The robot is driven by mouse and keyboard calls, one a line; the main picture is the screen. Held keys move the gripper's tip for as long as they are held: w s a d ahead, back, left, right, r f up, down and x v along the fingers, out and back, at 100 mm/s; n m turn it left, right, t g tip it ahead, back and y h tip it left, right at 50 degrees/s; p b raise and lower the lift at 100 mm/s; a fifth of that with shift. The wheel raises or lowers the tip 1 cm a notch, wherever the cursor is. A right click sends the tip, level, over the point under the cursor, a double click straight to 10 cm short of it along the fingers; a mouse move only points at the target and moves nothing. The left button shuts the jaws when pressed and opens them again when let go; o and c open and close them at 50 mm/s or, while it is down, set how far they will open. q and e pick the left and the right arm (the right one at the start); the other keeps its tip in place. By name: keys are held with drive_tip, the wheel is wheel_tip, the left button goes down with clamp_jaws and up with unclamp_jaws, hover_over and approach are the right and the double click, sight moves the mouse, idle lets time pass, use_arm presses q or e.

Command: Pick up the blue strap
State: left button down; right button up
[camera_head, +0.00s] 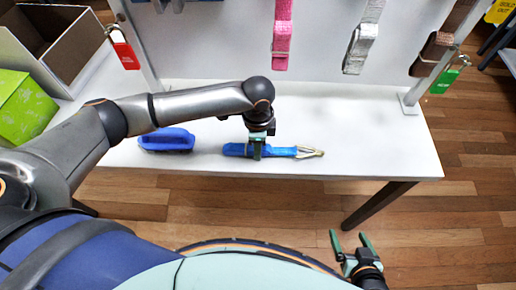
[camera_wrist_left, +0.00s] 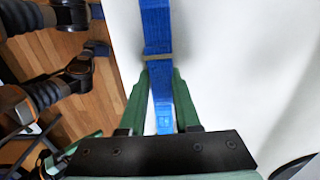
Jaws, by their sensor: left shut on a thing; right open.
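The blue strap (camera_head: 283,151) lies on the white table, with a metal hook (camera_head: 310,152) at its right end. My left gripper (camera_head: 257,153) reaches down over the strap near its left end and is shut on it. In the left wrist view the blue strap (camera_wrist_left: 159,90) runs between the two green fingers of my left gripper (camera_wrist_left: 161,98). My right gripper (camera_head: 352,247) is open and empty, off the table's front edge at the lower right.
Pink (camera_head: 282,40), grey (camera_head: 360,48) and brown (camera_head: 432,53) straps hang on the wall panel behind. A green box (camera_head: 24,107) stands at the far left. The table's right side is clear.

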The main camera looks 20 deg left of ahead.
sight(275, 154)
use_arm(q)
drive_tip(key=shift+r, duration=0.15)
idle(0.4)
drive_tip(key=shift+r, duration=0.25)
wheel_tip(275, 154, up, 2)
drive_tip(key=shift+r, duration=0.15)
drive_tip(key=d+r, duration=0.4)
drive_tip(key=r, duration=0.1)
drive_tip(key=shift+d+r, duration=0.25)
drive_tip(key=shift+d, duration=0.15)
drive_tip(key=d+r, duration=0.4)
drive_tip(key=d, duration=0.5)
drive_tip(key=shift+d+r+b, duration=0.15)
drive_tip(key=shift+r+b, duration=0.1)
drive_tip(key=shift+b, duration=0.2)
drive_tip(key=shift+s+f, duration=0.1)
drive_tip(key=shift+f, duration=0.05)
